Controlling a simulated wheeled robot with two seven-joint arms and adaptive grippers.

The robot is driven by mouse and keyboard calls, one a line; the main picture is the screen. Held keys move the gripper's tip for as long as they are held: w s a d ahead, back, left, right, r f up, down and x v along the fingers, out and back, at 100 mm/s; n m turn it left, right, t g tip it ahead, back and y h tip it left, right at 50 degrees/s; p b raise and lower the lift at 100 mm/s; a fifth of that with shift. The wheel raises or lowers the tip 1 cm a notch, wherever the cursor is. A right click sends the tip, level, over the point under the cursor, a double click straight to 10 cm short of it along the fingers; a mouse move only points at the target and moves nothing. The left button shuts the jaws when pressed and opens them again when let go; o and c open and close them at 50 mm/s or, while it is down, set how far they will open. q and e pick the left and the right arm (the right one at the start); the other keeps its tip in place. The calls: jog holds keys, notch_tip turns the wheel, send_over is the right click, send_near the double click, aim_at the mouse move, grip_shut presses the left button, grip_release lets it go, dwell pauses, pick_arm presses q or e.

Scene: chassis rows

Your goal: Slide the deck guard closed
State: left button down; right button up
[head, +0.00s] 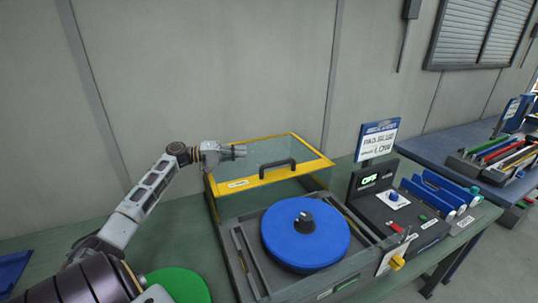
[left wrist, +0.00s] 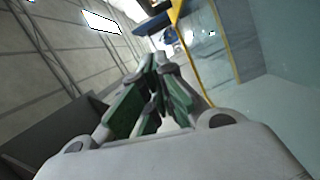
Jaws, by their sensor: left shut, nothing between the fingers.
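The deck guard (head: 230,186) is a clear box with a yellow frame and a black handle (head: 278,165) on its front. It sits at the rear of the deck (head: 241,268), leaving the round blue pad (head: 290,236) in front uncovered. My left gripper (head: 241,151) is shut and empty at the guard's rear left, left of the handle. Whether it touches the frame I cannot tell. In the left wrist view its fingers (left wrist: 155,75) are together, with the yellow frame (left wrist: 184,45) and clear panel to their right. My right gripper is not in view.
Right of the pad stands a control panel (head: 400,212) with a lit display, and a blue-and-white sign (head: 378,138) behind it. A green disc (head: 180,285) lies at front left. A wall rises close behind the bench.

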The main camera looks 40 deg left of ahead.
aim_at(270, 170)
pick_arm(q)
jog(key=shift+w+a, duration=0.2)
jog(key=shift+d+r, duration=0.1)
jog(key=shift+w+d, duration=0.3)
jog(key=shift+w, duration=0.05)
jog(key=shift+w+d, duration=0.45)
jog(key=shift+w, duration=0.05)
jog(key=shift+p+x, duration=0.35)
jog(key=shift+x, duration=0.75)
jog(key=shift+w+d, duration=0.45)
jog(key=shift+p+x, duration=0.3)
jog(key=shift+x, duration=1)
jog(key=shift+w+d, duration=0.45)
jog(key=shift+w, duration=0.1)
jog(key=shift+d+f, duration=0.25)
jog(key=shift+s+d+p, duration=0.25)
jog(key=shift+d+p, duration=0.05)
jog(key=shift+p, duration=0.05)
jog(key=shift+s+d+f, duration=0.1)
jog(key=shift+s+d, duration=0.1)
jog(key=shift+d, duration=0.2)
jog(key=shift+s+d+f+p, duration=0.15)
jog(key=shift+s+d+p, duration=0.25)
jog(key=shift+d, duration=0.45)
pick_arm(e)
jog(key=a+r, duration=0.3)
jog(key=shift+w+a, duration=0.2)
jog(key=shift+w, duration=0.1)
